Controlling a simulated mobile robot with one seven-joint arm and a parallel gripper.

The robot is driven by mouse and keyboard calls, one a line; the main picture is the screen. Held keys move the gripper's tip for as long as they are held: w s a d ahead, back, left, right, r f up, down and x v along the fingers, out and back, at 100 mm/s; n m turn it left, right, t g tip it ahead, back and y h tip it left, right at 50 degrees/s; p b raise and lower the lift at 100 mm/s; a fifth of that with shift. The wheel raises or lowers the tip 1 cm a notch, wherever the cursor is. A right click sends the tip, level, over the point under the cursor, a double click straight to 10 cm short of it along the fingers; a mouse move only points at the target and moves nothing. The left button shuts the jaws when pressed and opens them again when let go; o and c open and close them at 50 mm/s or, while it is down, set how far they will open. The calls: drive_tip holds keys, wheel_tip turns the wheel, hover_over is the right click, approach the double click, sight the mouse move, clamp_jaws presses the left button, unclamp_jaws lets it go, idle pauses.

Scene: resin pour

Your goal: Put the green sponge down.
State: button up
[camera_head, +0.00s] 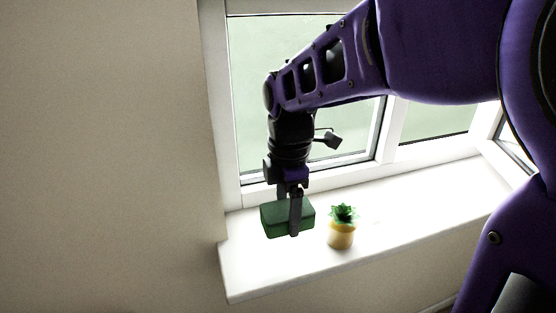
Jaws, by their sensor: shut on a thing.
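The green sponge (273,219) is a dark green block at the left part of the white window sill (262,275). My gripper (295,230) points down and is shut on the sponge, with one finger showing across its near side. The other finger is hidden behind the sponge. I cannot tell whether the sponge touches the sill or hangs a little above it.
A small green succulent in a yellow pot (341,227) stands on the sill just right of the sponge. The window (230,120) rises behind, and the wall (110,150) is at the left. The sill is clear further right and in front.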

sight(287, 253)
wheel_tip(287, 253, down, 9)
drive_tip(key=b, duration=0.6)
drive_tip(key=shift+r, duration=0.2)
